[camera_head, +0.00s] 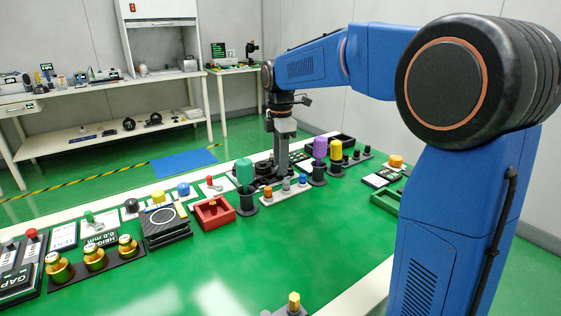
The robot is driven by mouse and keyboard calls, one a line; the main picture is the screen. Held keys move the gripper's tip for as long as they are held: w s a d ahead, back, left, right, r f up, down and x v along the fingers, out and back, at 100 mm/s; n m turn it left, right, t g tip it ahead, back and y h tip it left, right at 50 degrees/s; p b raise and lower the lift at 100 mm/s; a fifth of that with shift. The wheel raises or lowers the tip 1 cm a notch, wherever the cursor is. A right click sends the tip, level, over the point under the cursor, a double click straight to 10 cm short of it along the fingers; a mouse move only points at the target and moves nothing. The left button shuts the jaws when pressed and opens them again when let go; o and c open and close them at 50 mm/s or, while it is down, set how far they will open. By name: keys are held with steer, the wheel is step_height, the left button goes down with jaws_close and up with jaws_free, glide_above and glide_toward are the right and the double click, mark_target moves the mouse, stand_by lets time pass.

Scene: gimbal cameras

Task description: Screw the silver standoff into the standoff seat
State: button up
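My gripper (282,170) points straight down over the far middle of the green table. Its fingertips are small and dark here, and I cannot tell whether they are open or hold something. A short grey peg (286,185) stands upright in a pale strip just in front of the gripper, between an orange peg and a blue one. I cannot tell whether it is the silver standoff. A dark base (264,170) lies around the gripper's lower end; I cannot make out a standoff seat for sure. A brass hex post (294,302) stands upright at the near edge.
The table's near middle (270,255) is clear.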

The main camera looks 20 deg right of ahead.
step_height(320, 180, up, 17)
steer(key=shift+r, duration=0.2)
stand_by(0.7)
stand_by(0.6)
step_height(320, 180, down, 18)
steer(key=shift+r, duration=0.15)
stand_by(0.8)
jaws_close()
